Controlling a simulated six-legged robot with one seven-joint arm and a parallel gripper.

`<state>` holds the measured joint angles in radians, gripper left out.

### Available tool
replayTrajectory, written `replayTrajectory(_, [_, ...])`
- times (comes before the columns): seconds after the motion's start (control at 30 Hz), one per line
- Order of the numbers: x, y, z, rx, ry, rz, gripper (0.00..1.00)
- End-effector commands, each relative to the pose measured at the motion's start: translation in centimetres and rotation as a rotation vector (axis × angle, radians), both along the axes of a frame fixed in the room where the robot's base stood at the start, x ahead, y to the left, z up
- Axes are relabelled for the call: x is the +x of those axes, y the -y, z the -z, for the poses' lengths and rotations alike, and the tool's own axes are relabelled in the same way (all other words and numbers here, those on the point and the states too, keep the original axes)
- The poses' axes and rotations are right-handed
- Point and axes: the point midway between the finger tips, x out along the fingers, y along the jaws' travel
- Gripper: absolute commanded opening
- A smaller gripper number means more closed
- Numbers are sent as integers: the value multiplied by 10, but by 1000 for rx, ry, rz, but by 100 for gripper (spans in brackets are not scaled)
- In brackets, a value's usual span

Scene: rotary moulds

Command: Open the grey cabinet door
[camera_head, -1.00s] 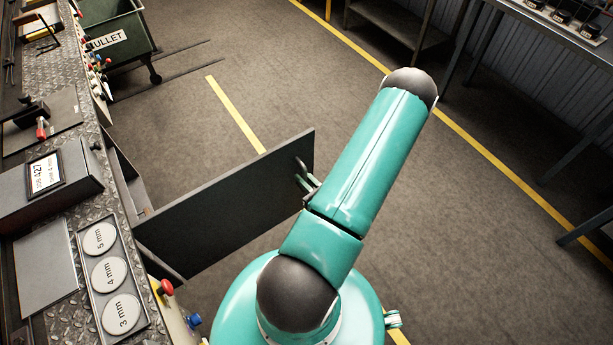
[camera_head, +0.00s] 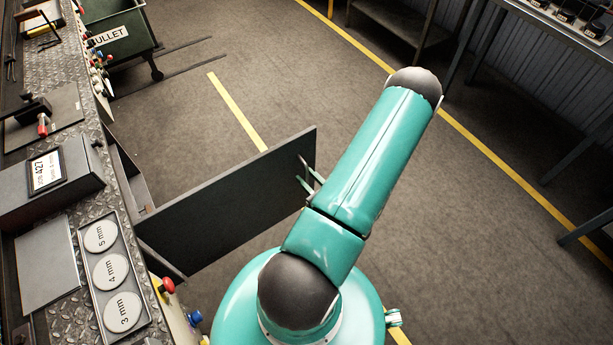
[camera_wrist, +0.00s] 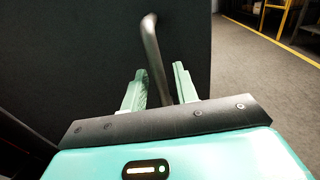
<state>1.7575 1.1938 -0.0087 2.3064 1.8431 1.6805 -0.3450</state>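The grey cabinet door (camera_head: 225,205) stands swung wide out from the machine bench, and the cabinet opening (camera_head: 130,175) shows behind its hinge side. In the wrist view the door (camera_wrist: 90,55) fills the left and middle, with its bar handle (camera_wrist: 153,58) running down between my fingers. My gripper (camera_wrist: 160,80) is open, with a gap on either side of the handle. In the head view my gripper (camera_head: 309,181) is beside the handle near the door's free edge, partly hidden by my arm. The fingertips' exact depth along the handle is hard to tell.
The machine bench (camera_head: 85,185) with buttons and mould discs runs along the left. A green cart (camera_head: 125,45) stands at the back left. A table (camera_head: 560,30) is at the upper right. The floor (camera_head: 470,240) to the right is clear.

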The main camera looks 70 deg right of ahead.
Motion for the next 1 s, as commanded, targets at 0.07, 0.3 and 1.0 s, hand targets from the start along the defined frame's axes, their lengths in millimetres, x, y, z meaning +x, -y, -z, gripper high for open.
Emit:
replayTrajectory(0.07, [-11,-5,1,2,-2,3,30])
replayTrajectory(0.3, [-57,-28,1,1,-3,5,30])
replayTrajectory(1.0, [-114,-60,0,0,0,0,30])
